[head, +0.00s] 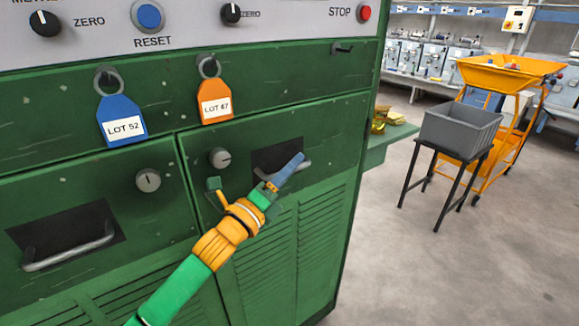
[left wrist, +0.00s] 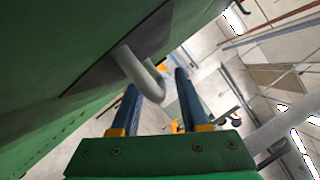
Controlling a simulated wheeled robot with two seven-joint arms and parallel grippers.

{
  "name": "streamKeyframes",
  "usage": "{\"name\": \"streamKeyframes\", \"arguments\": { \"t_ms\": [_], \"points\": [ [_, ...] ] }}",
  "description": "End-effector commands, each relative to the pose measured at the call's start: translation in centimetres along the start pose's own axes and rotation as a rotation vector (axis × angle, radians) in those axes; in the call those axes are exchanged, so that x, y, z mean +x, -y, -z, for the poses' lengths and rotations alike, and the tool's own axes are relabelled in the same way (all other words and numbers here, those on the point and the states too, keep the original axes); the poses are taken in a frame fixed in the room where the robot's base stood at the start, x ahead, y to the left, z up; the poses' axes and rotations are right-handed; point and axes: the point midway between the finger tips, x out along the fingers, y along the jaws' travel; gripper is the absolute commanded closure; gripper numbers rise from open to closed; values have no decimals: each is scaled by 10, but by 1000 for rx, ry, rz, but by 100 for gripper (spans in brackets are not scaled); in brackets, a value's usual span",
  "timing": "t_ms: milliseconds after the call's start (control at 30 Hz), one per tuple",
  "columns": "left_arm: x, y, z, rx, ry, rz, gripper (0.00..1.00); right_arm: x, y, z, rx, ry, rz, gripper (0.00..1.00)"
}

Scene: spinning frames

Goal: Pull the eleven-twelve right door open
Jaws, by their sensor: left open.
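The right door (head: 335,200) is a green louvred panel on the green machine, and it looks shut. Its grey bar handle (head: 306,166) sits over a dark recess, partly hidden by my left gripper (head: 292,172). In the left wrist view the curved handle (left wrist: 142,76) reaches between the two blue fingers of the left gripper (left wrist: 157,82). The fingers stand apart on either side of it, and I cannot tell whether either touches it. No eleven-twelve label is readable. My right gripper is not in view.
The left door has its own handle (head: 68,248). A blue tag (head: 121,118) and an orange tag (head: 215,102) hang above the doors. A grey bin (head: 460,128) on a black stand and an orange cart (head: 510,72) stand to the right. The floor between is clear.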

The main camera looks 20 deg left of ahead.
Motion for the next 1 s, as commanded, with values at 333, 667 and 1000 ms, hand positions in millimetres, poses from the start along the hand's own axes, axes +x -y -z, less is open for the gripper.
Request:
{"name": "streamKeyframes", "arguments": {
  "t_ms": [333,667,1000],
  "points": [
    [0,-1,0,-2,0,-1,100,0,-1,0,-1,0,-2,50],
    [-1,-1,1,-2,0,-1,100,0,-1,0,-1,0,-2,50],
    [-1,-1,1,-3,-1,-2,100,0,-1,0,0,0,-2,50]
  ]
}}
